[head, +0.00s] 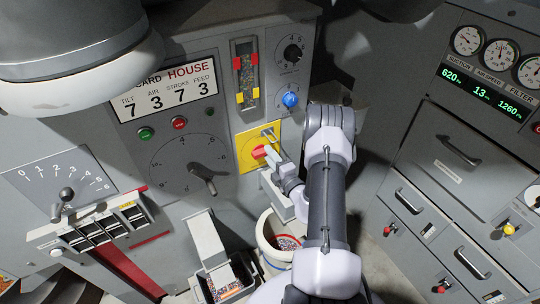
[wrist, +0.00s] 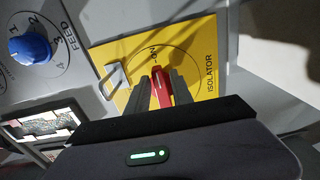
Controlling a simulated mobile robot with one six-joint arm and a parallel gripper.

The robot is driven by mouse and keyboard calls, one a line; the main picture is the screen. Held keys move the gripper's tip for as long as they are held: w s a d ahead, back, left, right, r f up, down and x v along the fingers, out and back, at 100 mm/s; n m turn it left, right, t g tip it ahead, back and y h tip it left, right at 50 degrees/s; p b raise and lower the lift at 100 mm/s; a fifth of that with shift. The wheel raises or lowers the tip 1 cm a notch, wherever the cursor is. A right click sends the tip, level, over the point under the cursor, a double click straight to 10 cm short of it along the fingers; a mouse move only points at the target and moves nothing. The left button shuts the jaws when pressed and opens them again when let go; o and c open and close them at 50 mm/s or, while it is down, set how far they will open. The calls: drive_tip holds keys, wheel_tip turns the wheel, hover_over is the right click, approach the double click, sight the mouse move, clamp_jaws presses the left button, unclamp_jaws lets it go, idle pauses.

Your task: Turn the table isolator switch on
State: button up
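The isolator is a yellow plate (head: 243,158) on the grey panel, with a red handle (head: 258,152). In the wrist view the yellow plate (wrist: 195,55) carries the word ISOLATOR and an ON mark, and the red handle (wrist: 160,88) has its far end toward the ON mark. My gripper (head: 266,153) is at the handle. In the wrist view my gripper's fingers (wrist: 160,84) stand on both sides of the handle, close against it. The handle's near end is hidden by the gripper body.
A metal hasp (wrist: 115,79) sticks out beside the handle. A blue FEED knob (head: 290,99) is above right of the plate, and a large dial (head: 190,165) is left. A white bucket (head: 268,240) stands below. Drawers (head: 460,150) line the right side.

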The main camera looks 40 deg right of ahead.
drive_tip(key=shift+o, duration=0.5)
drive_tip(key=p+v, duration=0.1)
drive_tip(key=v, duration=1.6)
drive_tip(key=shift+s, duration=0.15)
drive_tip(key=shift+a, duration=0.1)
